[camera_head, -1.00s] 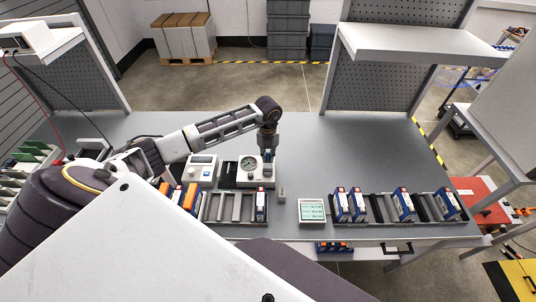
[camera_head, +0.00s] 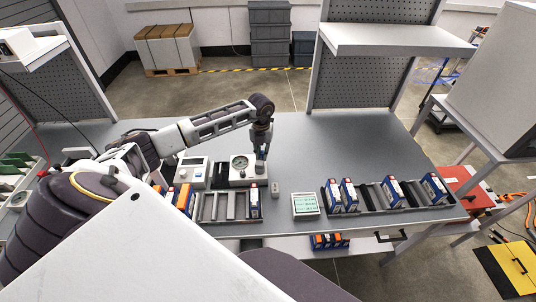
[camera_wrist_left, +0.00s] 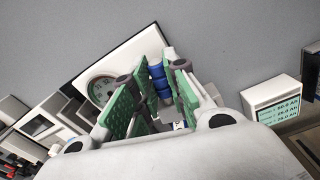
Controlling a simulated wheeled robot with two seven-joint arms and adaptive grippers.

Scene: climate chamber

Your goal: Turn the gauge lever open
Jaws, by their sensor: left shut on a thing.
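The gauge (camera_head: 239,162) has a round white dial on a pale box that stands on the grey bench. Its dial also shows in the left wrist view (camera_wrist_left: 101,89). My left gripper (camera_head: 261,162) points down at the right end of the gauge box. Its green-padded fingers (camera_wrist_left: 155,92) are shut on a blue ribbed piece (camera_wrist_left: 158,78), which I take for the gauge lever. The fingers partly hide the lever, and its turn angle cannot be made out. My right gripper is not in view.
A white meter (camera_head: 193,172) stands left of the gauge. A small grey block (camera_head: 275,189) and a display (camera_head: 305,205) stand to the right. A rack (camera_head: 232,219) lies in front, and another rack (camera_head: 365,207) with blue-white boxes lies right. The bench behind is clear.

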